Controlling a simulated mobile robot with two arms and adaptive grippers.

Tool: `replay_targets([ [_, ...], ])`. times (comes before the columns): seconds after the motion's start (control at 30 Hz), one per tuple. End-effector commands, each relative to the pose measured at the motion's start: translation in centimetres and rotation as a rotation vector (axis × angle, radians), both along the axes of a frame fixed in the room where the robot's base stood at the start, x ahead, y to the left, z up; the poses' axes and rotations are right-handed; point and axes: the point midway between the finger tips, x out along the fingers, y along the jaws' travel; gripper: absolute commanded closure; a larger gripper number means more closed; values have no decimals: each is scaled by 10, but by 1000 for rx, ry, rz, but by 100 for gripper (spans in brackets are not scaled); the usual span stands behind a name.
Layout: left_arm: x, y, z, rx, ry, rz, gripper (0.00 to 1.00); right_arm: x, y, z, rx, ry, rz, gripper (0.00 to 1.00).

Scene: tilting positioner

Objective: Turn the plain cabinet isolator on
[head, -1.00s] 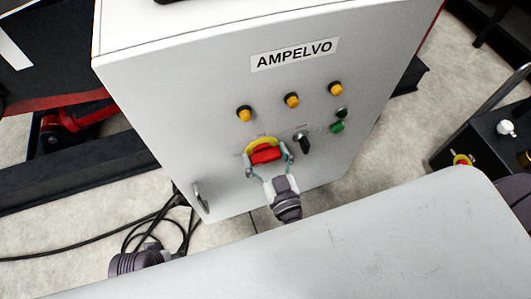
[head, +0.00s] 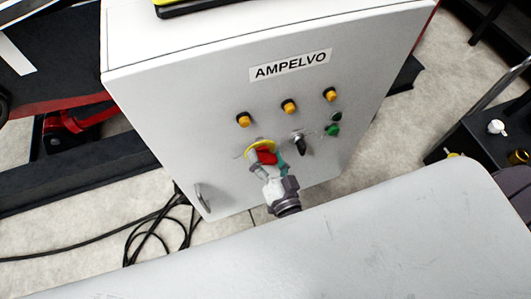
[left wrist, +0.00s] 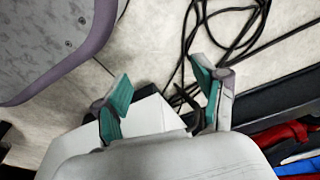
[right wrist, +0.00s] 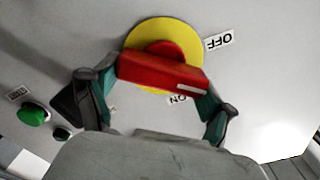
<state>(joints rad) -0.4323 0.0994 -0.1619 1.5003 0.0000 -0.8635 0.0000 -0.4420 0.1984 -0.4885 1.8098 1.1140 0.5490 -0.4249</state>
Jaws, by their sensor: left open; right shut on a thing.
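The isolator has a red handle (head: 267,157) on a yellow round plate (head: 251,144), low on the front of the pale cabinet (head: 180,110). My right gripper (head: 272,166) is shut on the handle. In the right wrist view the red handle (right wrist: 160,72) lies between the teal finger pads, and the yellow plate (right wrist: 150,30) shows behind it. An OFF label (right wrist: 219,42) is beside the plate and an ON label (right wrist: 180,98) is partly hidden below the handle. My left gripper (left wrist: 160,98) is open and empty, seen only in its wrist view.
A black selector (head: 298,143) and green buttons (head: 333,130) sit right of the isolator, with several yellow buttons (head: 289,107) above. A door handle (head: 202,196) is at lower left. Black cables (head: 150,235) lie on the floor. A grey surface (head: 300,255) fills the foreground.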

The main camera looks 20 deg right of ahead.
Motion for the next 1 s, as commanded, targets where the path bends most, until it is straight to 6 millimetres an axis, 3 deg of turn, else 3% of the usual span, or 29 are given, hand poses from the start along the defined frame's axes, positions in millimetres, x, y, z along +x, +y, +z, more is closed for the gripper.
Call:
replay_targets([
  [0.43,-7,1,-11,1,7,-2,29,1,-3,-3,422,13,-1,52],
  [1.0,8,-1,6,-1,-7,2,29,0,-5,-8,835,27,-2,52],
])
